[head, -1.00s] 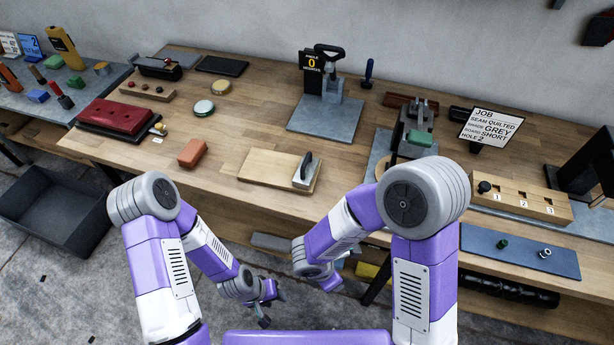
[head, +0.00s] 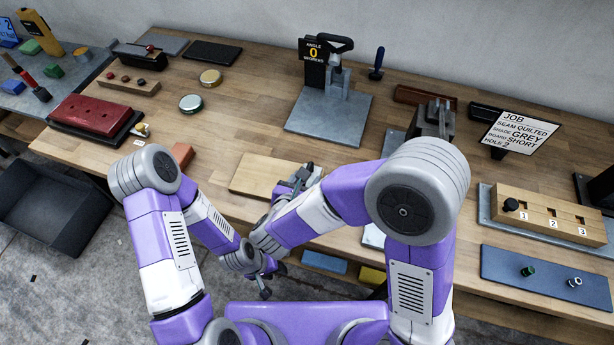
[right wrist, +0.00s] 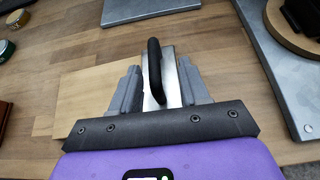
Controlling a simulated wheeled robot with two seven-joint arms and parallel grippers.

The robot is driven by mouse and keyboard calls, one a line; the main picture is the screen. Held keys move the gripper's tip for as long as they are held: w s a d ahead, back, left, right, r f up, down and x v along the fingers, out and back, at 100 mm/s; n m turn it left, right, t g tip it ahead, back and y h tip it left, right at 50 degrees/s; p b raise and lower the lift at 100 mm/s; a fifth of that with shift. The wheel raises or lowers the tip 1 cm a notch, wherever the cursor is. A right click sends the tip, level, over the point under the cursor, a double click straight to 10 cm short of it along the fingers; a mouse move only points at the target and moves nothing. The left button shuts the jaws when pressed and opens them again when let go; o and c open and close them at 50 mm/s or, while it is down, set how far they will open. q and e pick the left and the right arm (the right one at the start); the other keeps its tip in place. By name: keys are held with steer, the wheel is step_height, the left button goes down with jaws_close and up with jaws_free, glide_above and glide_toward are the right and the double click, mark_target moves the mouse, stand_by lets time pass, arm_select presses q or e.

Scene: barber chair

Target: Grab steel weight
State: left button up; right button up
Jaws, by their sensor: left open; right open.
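The steel weight (right wrist: 171,75) is a silver block with a black handle, on a pale wooden board (right wrist: 85,103). In the right wrist view it lies between the two grey fingers of my open right gripper (right wrist: 158,88); I cannot tell whether they touch it. In the head view my right gripper (head: 296,181) is over the right part of the board (head: 255,173) and largely hides the weight. My left gripper (head: 266,284) is open and low in front of the bench, away from the weight.
An orange-brown block (head: 182,155) lies left of the board. A clamp stand on a grey plate (head: 318,125) stands behind it. A vise-like tool (head: 433,122) and a numbered wooden block (head: 545,215) are to the right. The wood between board and stand is clear.

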mark_target(309, 169)
steer(key=x, duration=0.5)
steer(key=shift+w+a+r+b, duration=0.2)
steer(key=shift+w+b, duration=0.15)
steer(key=shift+b, duration=0.05)
jaws_close()
stand_by(0.9)
steer(key=shift+r, duration=0.25)
